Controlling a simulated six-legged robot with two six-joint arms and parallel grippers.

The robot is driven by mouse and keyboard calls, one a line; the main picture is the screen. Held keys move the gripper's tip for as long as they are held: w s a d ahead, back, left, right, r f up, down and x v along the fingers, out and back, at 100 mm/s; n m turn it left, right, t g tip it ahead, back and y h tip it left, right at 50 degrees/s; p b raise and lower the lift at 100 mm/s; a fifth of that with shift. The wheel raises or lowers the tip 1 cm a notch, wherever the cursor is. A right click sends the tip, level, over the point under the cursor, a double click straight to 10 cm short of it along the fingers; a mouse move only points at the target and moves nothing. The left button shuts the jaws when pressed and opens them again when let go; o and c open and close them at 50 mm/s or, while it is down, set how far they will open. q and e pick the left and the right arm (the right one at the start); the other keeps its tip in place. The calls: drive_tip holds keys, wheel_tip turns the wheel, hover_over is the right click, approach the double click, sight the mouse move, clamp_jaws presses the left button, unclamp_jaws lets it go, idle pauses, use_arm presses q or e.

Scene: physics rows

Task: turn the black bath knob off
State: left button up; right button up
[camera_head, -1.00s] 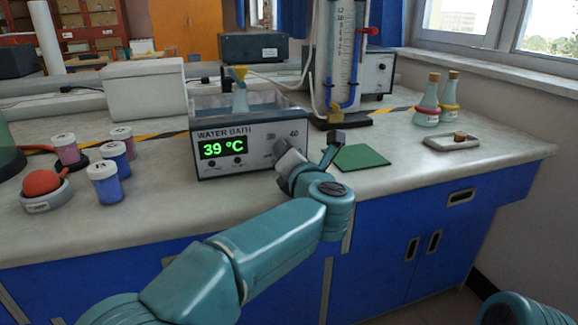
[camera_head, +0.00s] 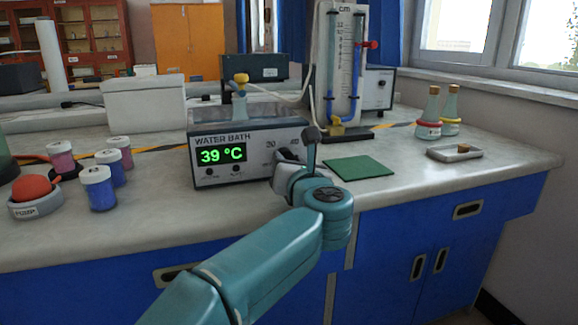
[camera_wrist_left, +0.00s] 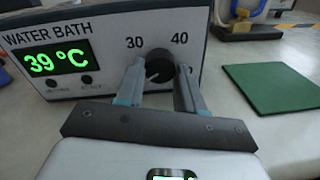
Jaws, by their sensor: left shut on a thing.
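The water bath (camera_head: 245,140) stands on the bench, its green display reading 39 °C. Its black knob (camera_wrist_left: 158,66) sits on the front panel between the marks 30 and 40 in the left wrist view, with a pale pointer line toward the lower left. My left gripper (camera_wrist_left: 159,82) is shut on the knob, a finger on each side of it. In the head view my left gripper (camera_head: 297,160) is at the right part of the panel and hides most of the knob. My right gripper is not in view.
A green mat (camera_head: 358,168) lies right of the bath. A column apparatus (camera_head: 340,65) stands behind it. Several lidded jars (camera_head: 98,188) and a red-topped pump (camera_head: 36,192) are at the left. Two flasks (camera_head: 430,115) and a small tray (camera_head: 454,152) are at the right.

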use_arm(q)
drive_tip(key=shift+r, duration=0.2)
drive_tip(key=o, duration=0.8)
drive_tip(key=shift+c, duration=0.2)
drive_tip(key=shift+o, duration=1.4)
drive_tip(key=shift+f, duration=0.15)
